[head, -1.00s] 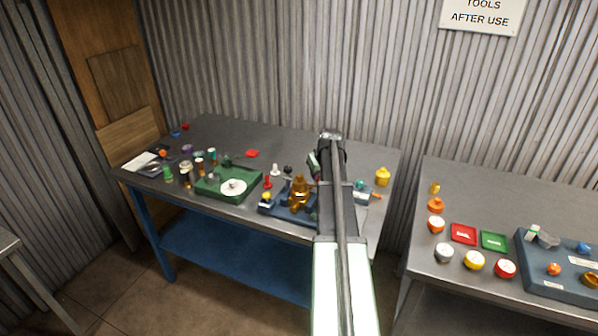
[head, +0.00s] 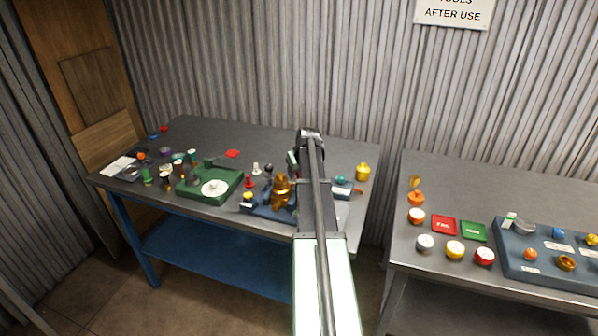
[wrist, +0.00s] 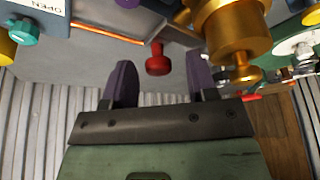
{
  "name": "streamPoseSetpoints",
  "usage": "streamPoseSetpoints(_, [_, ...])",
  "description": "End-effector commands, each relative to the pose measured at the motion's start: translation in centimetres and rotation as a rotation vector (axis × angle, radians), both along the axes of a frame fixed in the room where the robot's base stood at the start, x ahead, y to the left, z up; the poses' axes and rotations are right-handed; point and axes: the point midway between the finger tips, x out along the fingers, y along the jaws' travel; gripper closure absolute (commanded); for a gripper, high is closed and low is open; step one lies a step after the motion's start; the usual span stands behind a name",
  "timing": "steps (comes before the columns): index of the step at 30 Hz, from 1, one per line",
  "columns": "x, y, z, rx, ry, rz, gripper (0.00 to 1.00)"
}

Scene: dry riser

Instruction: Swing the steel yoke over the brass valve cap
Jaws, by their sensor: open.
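A brass-coloured valve fitting (head: 281,191) stands upright on a blue base on the left bench, just left of my arm's end. It also shows large at the top of the wrist view (wrist: 232,38), right of my fingers. My gripper (wrist: 160,78) is open, with two purple fingers apart and nothing between them. A red knob (wrist: 158,62) appears beyond the gap. In the head view my arm hides most of the gripper and part of the blue base. I cannot make out the steel yoke surely; a grey metal piece (head: 522,227) lies on the right bench's blue panel.
A green base with a white disc (head: 214,188) and several small coloured parts crowd the left bench (head: 330,137). A yellow part (head: 363,172) stands right of my arm. The right bench (head: 480,180) holds coloured knobs, and a gap separates the benches.

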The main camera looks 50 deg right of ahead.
Motion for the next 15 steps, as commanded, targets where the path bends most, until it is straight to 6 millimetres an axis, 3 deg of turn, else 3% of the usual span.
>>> streamPoseSetpoints(5, [-0.5, 0.2, 1.7, 0.000, 0.000, 0.000, 0.47])
streamPoseSetpoints(15, [-3.2, 1.5, 9.4, 0.000, 0.000, -0.001, 0.47])
